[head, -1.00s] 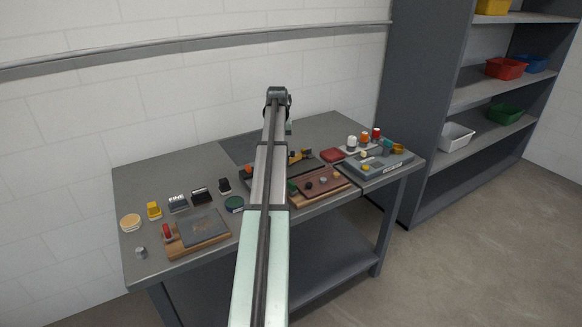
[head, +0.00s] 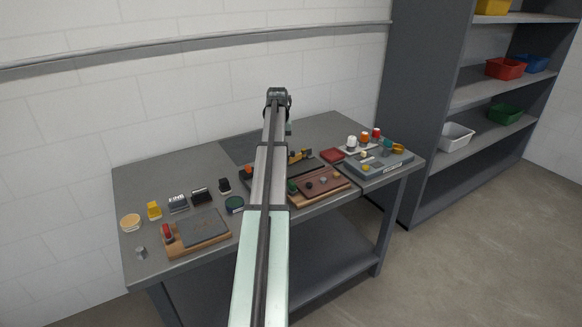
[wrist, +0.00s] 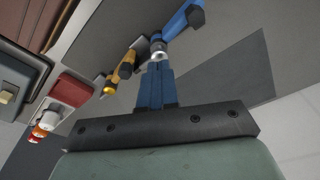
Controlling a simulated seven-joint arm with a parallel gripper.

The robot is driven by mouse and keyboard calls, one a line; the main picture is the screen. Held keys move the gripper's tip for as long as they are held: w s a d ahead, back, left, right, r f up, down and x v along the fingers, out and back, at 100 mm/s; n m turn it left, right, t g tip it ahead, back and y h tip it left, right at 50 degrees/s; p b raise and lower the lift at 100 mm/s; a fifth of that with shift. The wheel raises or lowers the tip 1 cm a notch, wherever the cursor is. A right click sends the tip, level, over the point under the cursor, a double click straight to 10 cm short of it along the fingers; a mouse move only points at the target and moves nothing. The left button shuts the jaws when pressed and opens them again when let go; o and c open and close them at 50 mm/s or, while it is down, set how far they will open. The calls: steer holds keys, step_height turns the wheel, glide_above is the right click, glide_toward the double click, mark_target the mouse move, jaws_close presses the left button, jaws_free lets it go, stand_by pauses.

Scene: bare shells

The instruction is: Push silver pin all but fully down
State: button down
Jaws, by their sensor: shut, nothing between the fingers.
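My gripper (wrist: 157,66) shows in the wrist view as two blue fingers, shut together with nothing between them. A small silver round piece (wrist: 158,51) is right at the fingertips and looks like the silver pin. I cannot tell whether the fingers touch it, and its lower part is hidden. A blue tool-like part (wrist: 184,22) with a dark piece adjoins it. In the head view my arm hides this spot.
A yellow-orange tool (wrist: 122,70) lies close beside the fingers. In the head view, a brown board with knobs (head: 322,194) and a grey tray (head: 372,172) stand right of my arm. A silver cylinder (head: 140,253) stands at the left front.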

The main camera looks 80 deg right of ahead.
steer(key=shift+f, duration=1.35)
stand_by(0.3)
steer(key=shift+r, duration=0.1)
steer(key=shift+r, duration=3.45)
